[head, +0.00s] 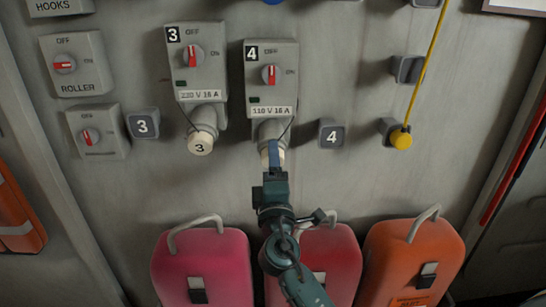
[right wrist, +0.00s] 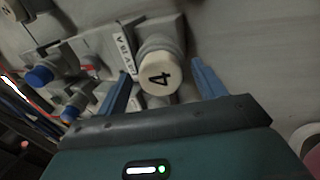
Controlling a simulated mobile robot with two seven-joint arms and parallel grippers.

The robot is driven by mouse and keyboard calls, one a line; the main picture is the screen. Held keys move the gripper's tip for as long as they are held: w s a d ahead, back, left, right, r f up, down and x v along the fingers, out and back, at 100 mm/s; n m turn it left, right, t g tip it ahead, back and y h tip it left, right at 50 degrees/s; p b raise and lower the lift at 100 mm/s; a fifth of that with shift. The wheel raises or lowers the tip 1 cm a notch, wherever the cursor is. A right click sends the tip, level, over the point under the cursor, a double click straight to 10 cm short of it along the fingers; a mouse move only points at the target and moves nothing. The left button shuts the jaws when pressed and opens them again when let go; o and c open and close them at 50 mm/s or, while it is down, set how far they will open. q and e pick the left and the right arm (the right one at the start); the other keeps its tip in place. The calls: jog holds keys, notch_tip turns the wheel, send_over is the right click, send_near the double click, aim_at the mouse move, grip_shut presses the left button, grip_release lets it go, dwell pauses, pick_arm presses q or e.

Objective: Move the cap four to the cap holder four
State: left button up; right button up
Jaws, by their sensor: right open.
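Cap four is a cream round cap marked 4 (right wrist: 161,78) in the right wrist view, seated on the grey socket of the number 4 switch box (head: 271,72). In the head view my gripper mostly hides it. Cap holder four (head: 331,134) is a small dark grey block marked 4 on the wall, to the right of that socket. My right gripper (head: 271,153) is at the cap. In the right wrist view its two blue fingers (right wrist: 163,92) are apart, one on each side of the cap, with gaps visible. My left gripper is not in view.
Cap three (head: 200,143) sits on the neighbouring socket, with its holder (head: 143,125) to the left. Pink cases (head: 203,265) and an orange case (head: 418,262) stand below.

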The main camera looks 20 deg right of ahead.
dwell(0.5)
jog(key=c, duration=1.3)
jog(key=b+v, duration=0.2)
jog(key=v, duration=0.4)
jog(key=shift+b, duration=0.3)
dwell(0.6)
